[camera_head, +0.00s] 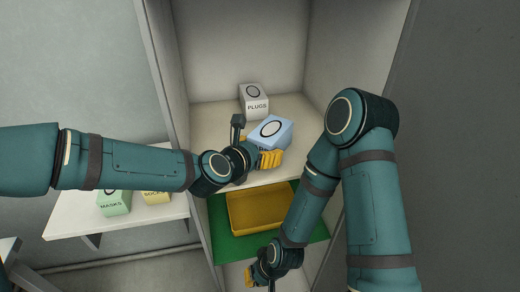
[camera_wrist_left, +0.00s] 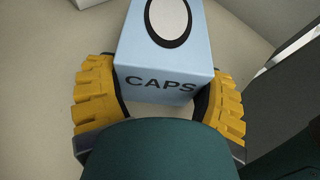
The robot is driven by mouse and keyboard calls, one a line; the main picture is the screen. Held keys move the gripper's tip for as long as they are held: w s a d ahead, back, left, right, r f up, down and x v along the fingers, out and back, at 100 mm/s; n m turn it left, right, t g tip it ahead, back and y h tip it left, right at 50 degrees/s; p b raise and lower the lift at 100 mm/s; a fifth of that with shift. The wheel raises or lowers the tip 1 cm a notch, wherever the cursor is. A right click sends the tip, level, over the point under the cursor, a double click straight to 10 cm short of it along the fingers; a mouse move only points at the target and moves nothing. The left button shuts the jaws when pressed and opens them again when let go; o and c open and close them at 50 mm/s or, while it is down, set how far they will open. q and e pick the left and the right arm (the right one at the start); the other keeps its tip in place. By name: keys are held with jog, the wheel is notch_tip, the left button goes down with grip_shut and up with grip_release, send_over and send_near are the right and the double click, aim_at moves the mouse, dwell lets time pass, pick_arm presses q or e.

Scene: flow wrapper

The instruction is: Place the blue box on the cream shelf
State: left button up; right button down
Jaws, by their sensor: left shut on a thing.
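The blue box (camera_head: 272,131), marked CAPS, is held in my left gripper (camera_head: 262,158) at the cream shelf (camera_head: 215,119) inside the cabinet. In the left wrist view the blue box (camera_wrist_left: 165,62) sits between the two yellow fingers of my left gripper (camera_wrist_left: 160,105), which press on its sides. The cream shelf (camera_wrist_left: 40,60) shows around it. I cannot tell whether the box's underside touches the shelf. My right gripper (camera_head: 262,275) is low, in front of the green shelf; its fingers are too small and partly hidden to judge.
A grey PLUGS box (camera_head: 254,101) stands behind the blue box on the cream shelf. Below is a green shelf (camera_head: 218,218) with a yellow tray (camera_head: 262,213). A white side shelf (camera_head: 70,222) holds a green MASKS box (camera_head: 114,203) and a yellow box (camera_head: 157,197). Cabinet walls flank both sides.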

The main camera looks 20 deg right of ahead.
pick_arm(q)
jog(key=o, duration=1.1)
jog(key=shift+f, duration=0.1)
jog(key=shift+o, duration=0.2)
jog(key=p+v, duration=0.1)
jog(key=v, duration=0.9)
jog(key=shift+a+r, duration=0.2)
jog(key=shift+r, duration=0.1)
jog(key=shift+v, duration=0.8)
jog(key=shift+s+f, duration=0.1)
